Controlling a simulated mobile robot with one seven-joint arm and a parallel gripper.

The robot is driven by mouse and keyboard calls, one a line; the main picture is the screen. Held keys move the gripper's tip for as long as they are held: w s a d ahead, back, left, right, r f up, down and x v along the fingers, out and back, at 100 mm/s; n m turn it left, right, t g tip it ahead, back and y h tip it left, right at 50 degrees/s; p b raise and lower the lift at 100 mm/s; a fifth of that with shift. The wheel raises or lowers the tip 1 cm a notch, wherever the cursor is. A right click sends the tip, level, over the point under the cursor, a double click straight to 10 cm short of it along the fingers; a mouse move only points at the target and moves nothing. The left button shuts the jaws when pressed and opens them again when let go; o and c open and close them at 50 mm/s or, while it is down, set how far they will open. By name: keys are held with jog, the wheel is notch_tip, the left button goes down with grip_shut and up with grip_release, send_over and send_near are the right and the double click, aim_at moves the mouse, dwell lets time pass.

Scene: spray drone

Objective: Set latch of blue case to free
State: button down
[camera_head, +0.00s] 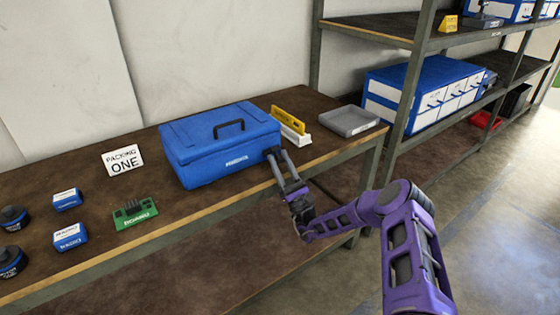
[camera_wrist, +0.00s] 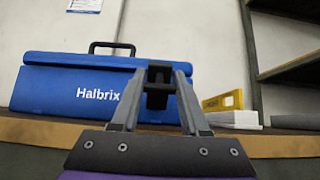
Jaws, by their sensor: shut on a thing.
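The blue case (camera_head: 222,142) stands on the brown workbench with its lid down and a black handle (camera_head: 229,128) on top. In the wrist view the blue case (camera_wrist: 60,95) carries the white word "Halbrix" on its front. Its dark latch (camera_wrist: 158,78) is on the front near the right end, between my fingertips. My gripper (camera_head: 275,155) reaches the case's front right from the bench's front edge. In the wrist view my gripper (camera_wrist: 158,80) is shut on the latch. The fingers hide the latch's sides, and I cannot tell its setting.
Right of the case are a yellow level (camera_head: 289,119), a white block (camera_head: 295,134) and a grey tray (camera_head: 349,121). Left are a "Packing One" sign (camera_head: 123,160), a green part (camera_head: 135,213) and small blue boxes (camera_head: 68,199). A shelf rack (camera_head: 408,90) stands at right.

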jog(key=shift+c, duration=2)
grip_release()
jog(key=shift+d, duration=0.1)
jog(key=v, duration=1.7)
jog(key=shift+f, duration=0.15)
jog(key=shift+s, duration=0.1)
